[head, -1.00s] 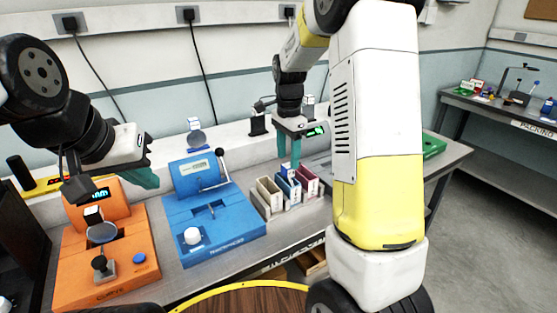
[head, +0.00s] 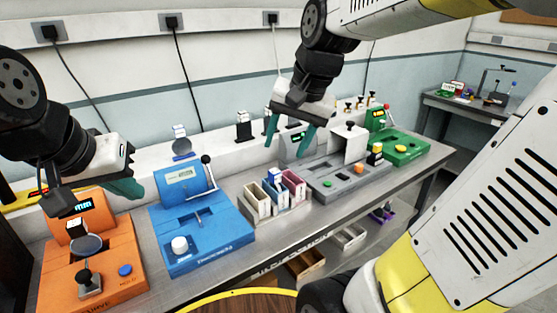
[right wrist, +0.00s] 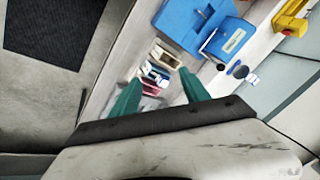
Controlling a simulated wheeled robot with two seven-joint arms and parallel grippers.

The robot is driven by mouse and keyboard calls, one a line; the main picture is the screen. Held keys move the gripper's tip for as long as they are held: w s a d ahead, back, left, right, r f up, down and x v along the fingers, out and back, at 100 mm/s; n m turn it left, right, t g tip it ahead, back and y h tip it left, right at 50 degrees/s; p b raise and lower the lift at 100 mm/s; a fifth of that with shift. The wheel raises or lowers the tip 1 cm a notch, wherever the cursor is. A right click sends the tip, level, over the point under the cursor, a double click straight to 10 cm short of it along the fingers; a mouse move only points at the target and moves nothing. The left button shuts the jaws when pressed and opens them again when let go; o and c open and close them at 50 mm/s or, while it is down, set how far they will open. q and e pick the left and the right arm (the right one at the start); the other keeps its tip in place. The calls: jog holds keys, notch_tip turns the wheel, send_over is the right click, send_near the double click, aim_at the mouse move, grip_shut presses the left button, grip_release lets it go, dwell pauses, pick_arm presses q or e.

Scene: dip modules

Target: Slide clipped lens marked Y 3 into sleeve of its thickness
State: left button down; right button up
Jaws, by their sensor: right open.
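Three open sleeves stand in a row on the bench: beige (head: 256,205), blue (head: 270,203) and dark red (head: 295,186). A clip with a white and blue top (head: 275,176) sticks up at the blue sleeve; its lens is hidden. My right gripper (head: 288,143) is open and empty above and behind the sleeves; its fingers (right wrist: 157,92) frame them in the right wrist view. A clipped lens (head: 182,147) stands on the ledge behind the blue machine. Another dark lens (head: 88,244) is at the orange machine. Markings are unreadable. My left gripper (head: 124,188) hangs at left; its opening is unclear.
The blue machine (head: 205,240) with its lever is left of the sleeves, the orange machine (head: 110,265) further left. A grey station (head: 345,180) and a green one (head: 405,150) are to the right. A black stand (head: 243,128) is on the ledge.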

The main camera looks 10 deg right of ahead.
jog(key=s+a+f+n+t, duration=0.1)
jog(key=s+n+t, duration=0.1)
jog(key=s+n, duration=0.3)
jog(key=shift+s+f, duration=0.2)
jog(key=shift+s, duration=1.35)
